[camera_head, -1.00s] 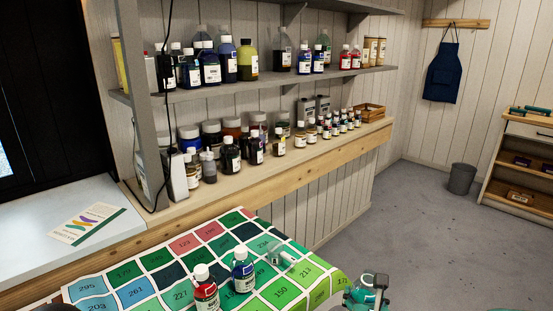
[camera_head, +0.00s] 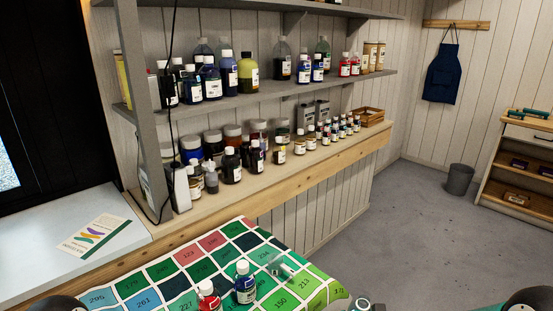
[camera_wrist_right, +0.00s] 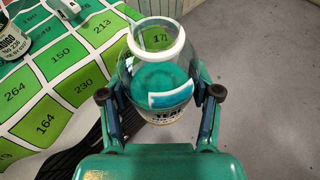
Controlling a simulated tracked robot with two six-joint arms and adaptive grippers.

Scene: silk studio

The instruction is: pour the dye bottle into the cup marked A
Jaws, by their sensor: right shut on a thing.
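In the right wrist view a clear bottle (camera_wrist_right: 160,78) with teal liquid, a white ring at its top and a label reading partly "TEAL" stands between the fingers of my right gripper (camera_wrist_right: 162,94). The gripper is shut on it. In the head view only a small part near the bottom edge shows of what may be this gripper or bottle. A small clear cup (camera_head: 281,267) is on the numbered colour chart; I cannot read a mark on it. It also shows partly in the wrist view (camera_wrist_right: 66,6). My left gripper is not in view.
A shelf unit (camera_head: 270,83) full of bottles is behind. Open floor (camera_head: 420,235) lies to the right; a bin (camera_head: 460,179) stands there.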

